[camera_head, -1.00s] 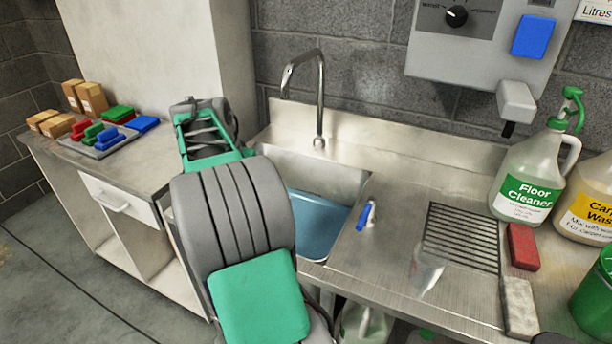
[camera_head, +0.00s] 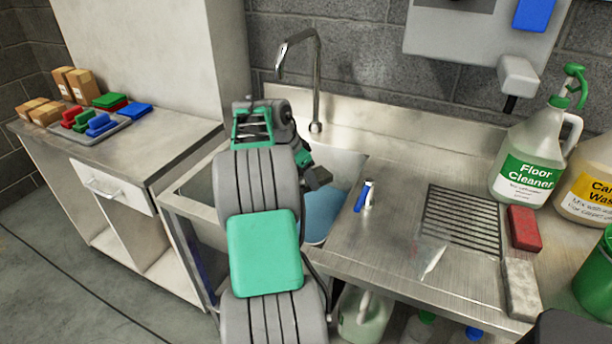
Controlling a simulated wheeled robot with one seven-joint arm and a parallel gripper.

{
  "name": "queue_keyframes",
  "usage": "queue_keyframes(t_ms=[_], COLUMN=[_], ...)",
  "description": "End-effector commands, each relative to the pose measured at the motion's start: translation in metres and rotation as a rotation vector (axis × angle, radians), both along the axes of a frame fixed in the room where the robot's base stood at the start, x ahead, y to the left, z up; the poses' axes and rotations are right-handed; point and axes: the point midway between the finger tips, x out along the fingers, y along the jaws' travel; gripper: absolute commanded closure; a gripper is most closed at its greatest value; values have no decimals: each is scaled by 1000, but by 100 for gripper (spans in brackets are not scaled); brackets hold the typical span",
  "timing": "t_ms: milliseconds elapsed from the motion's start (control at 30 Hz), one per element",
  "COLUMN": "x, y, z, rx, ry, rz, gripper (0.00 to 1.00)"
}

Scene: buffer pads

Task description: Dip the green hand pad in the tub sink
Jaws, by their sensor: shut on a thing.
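The tub sink (camera_head: 345,165) is a steel basin set in the counter, with bluish water (camera_head: 326,214) in it. My arm crosses in front of its left part. The dark end of my gripper (camera_head: 318,178) shows just past the green wrist, over the sink. Its fingertips and the pad in its shut jaws are mostly hidden, so I cannot tell whether the pad touches the water. Other green hand pads (camera_head: 110,100) lie with red and blue ones on the left counter.
A tall faucet (camera_head: 316,80) rises behind the sink. A blue-and-white item (camera_head: 363,196) stands at the sink's right edge. The drainboard (camera_head: 462,220) is to the right, with a red block (camera_head: 523,228) and a floor cleaner jug (camera_head: 528,160) beyond.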

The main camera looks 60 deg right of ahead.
Motion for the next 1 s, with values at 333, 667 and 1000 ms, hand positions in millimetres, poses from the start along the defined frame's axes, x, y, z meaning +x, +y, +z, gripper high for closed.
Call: queue_keyframes(t_ms=[333, 667, 1000], x=[0, 0, 0], y=[0, 0, 0], z=[-55, -101, -148], rx=[1, 1, 0], ry=[-1, 0, 0], rz=[1, 1, 2], gripper=[85, 85, 85])
